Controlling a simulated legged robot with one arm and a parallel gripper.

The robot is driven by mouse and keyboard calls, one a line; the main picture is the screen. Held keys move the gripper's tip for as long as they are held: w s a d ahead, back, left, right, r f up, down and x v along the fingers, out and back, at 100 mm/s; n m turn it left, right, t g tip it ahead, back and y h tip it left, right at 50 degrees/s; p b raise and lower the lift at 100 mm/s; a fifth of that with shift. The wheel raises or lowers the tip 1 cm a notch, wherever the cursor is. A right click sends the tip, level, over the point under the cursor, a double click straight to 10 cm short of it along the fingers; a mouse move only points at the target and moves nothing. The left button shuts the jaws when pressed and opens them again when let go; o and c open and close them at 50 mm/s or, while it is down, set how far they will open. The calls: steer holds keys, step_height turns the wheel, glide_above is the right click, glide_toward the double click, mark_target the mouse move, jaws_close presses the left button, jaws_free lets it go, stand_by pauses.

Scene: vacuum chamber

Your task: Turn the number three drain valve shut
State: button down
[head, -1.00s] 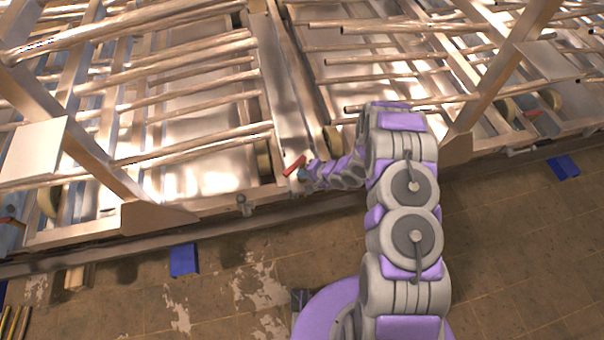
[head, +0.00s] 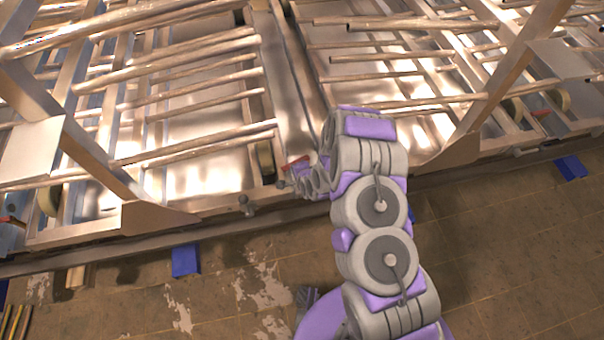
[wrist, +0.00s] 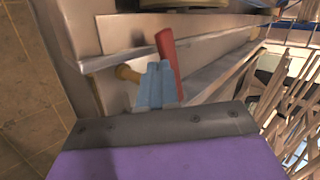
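A red valve handle (head: 297,163) sits on the lower frame rail, left of my arm's end in the head view. In the wrist view the red handle (wrist: 168,58) stands just beyond my gripper's fingers, slightly right, with a brass fitting (wrist: 128,73) to the left. My gripper (wrist: 158,68) shows pale blue-grey fingers close together. They overlap the handle's lower part in the picture; I cannot tell whether they touch it. My arm hides most of the gripper in the head view. No valve number is readable.
Metal pipes (head: 190,102) and slanted frame beams (head: 88,155) rise around the valve. Other red handles show at the far left (head: 10,221) and right (head: 541,112). A blue block (head: 185,260) lies by the frame's base. The tiled floor (head: 500,260) at right is clear.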

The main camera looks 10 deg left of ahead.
steer(key=shift+w+a+f+b, duration=0.2)
steer(key=shift+a+b, duration=0.3)
steer(key=shift+a, duration=0.2)
steer(key=shift+w+a+f+b, duration=0.1)
steer(key=shift+w+a+b, duration=0.05)
steer(key=shift+a+b, duration=0.4)
steer(key=shift+w+d+r, duration=0.15)
steer(key=shift+r, duration=0.1)
steer(key=shift+s+d+f, duration=0.1)
steer(key=shift+s, duration=0.25)
steer(key=s, duration=0.1)
steer(key=s+d, duration=0.1)
steer(key=s, duration=0.1)
steer(key=shift+f+b, duration=0.15)
steer(key=shift+b, duration=0.2)
steer(key=a+p+v, duration=0.1)
steer(key=p+v, duration=0.1)
steer(key=v, duration=0.8)
steer(key=shift+s, duration=0.45)
